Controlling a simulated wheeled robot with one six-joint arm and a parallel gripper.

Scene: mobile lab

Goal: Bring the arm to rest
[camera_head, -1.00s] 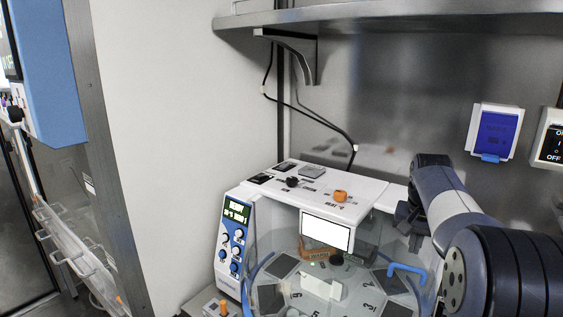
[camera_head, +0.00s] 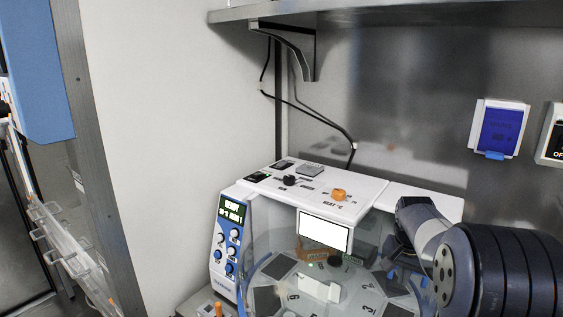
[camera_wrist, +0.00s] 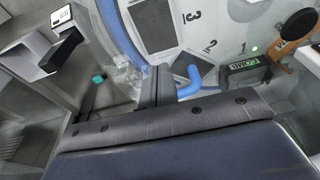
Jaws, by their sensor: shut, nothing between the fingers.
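My arm (camera_head: 470,262) enters from the right in the head view, bent in front of the machine's right side. My gripper (camera_wrist: 156,75) shows in the wrist view with its two dark fingers together and nothing between them. The white and blue machine (camera_head: 290,190) with a numbered round plate stands below and left of the arm. In the wrist view, a blue bent handle (camera_wrist: 190,80) lies just right of the fingers; I cannot tell whether they touch. In the head view, my arm hides the fingertips.
A metal shelf (camera_head: 380,14) runs above. A blue-covered socket (camera_head: 500,129) and a switch box (camera_head: 552,135) are on the back wall, above the arm. A black cable (camera_head: 318,118) hangs behind the machine. The white wall at left is clear.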

